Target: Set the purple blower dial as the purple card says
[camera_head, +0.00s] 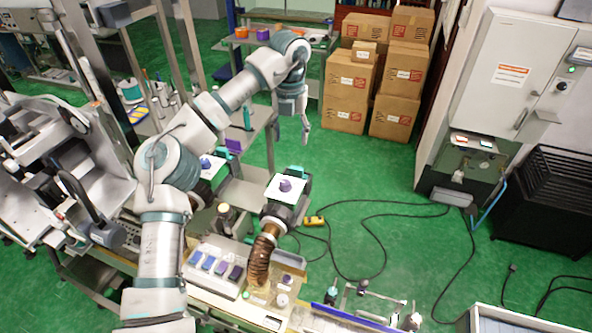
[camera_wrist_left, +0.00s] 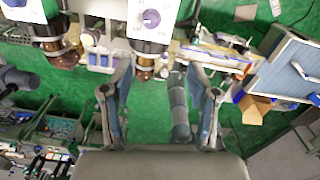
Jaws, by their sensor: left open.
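The purple dial (camera_head: 285,186) sits on the pale square top of a blower (camera_head: 287,205) near the middle of the head view. The left wrist view shows a purple dial (camera_wrist_left: 151,18) on a white plate at the top edge. My left gripper (camera_head: 305,135) is above and beyond the blower, apart from the dial. In the left wrist view its two fingers (camera_wrist_left: 158,95) are spread with nothing gripped. A small purple panel (camera_head: 233,146) stands behind my left arm; I cannot tell whether it is the purple card or read it. My right gripper is not in view.
A second blower with a blue dial (camera_head: 206,163) is partly behind my left arm. A brown hose (camera_head: 259,260) and a panel of blue switches (camera_head: 215,265) are on the bench. Cartons (camera_head: 345,90) stand at the back. Black cables lie on the open green floor (camera_head: 370,180).

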